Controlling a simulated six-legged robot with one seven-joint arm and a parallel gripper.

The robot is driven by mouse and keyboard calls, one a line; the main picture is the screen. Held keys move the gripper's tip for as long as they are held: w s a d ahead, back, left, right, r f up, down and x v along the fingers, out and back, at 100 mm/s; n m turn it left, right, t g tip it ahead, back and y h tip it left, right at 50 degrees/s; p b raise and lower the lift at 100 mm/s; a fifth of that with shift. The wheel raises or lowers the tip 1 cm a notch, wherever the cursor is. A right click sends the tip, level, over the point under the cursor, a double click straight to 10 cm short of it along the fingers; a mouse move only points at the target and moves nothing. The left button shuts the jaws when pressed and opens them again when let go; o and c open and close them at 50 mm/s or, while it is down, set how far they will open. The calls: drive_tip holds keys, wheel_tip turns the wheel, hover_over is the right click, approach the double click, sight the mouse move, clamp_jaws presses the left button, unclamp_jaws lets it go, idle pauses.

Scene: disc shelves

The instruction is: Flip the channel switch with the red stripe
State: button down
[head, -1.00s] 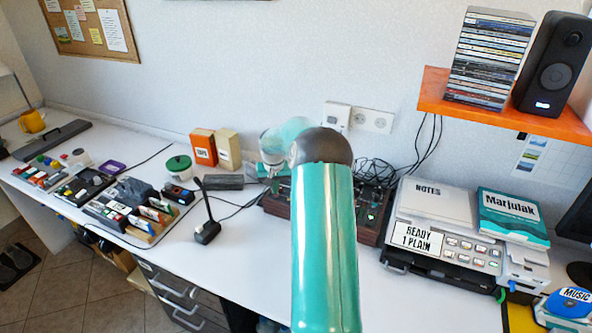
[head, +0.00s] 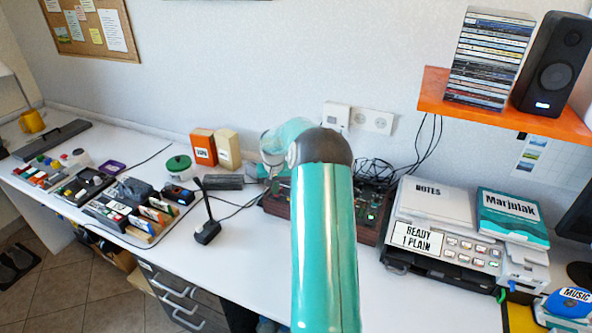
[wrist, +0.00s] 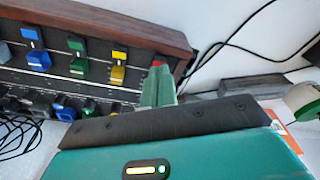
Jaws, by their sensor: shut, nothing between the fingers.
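The channel panel (wrist: 100,22) is a dark box with a brown wooden edge. In the wrist view it carries a row of coloured stripes and switches: a blue switch (wrist: 38,60), a green switch (wrist: 77,68) and a yellow switch (wrist: 117,75). A red piece (wrist: 157,63) shows at the row's right end, just beyond my fingertips. My gripper (wrist: 159,78) is shut and empty, its green fingers overlapping the spot below the red piece. They hide the switch there, and I cannot tell whether they touch it. In the head view the panel (head: 372,207) is partly behind my arm.
Black cables (wrist: 235,40) run beside the panel. A grey block (wrist: 252,88) and a green-lidded pot (wrist: 303,100) stand to its right in the wrist view. In the head view a printer-like unit (head: 450,255) stands right of the panel, and a small microphone (head: 207,230) stands left.

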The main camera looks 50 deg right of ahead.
drive_tip(key=shift+f, duration=0.7)
idle(0.3)
drive_tip(key=shift+r, duration=3.55)
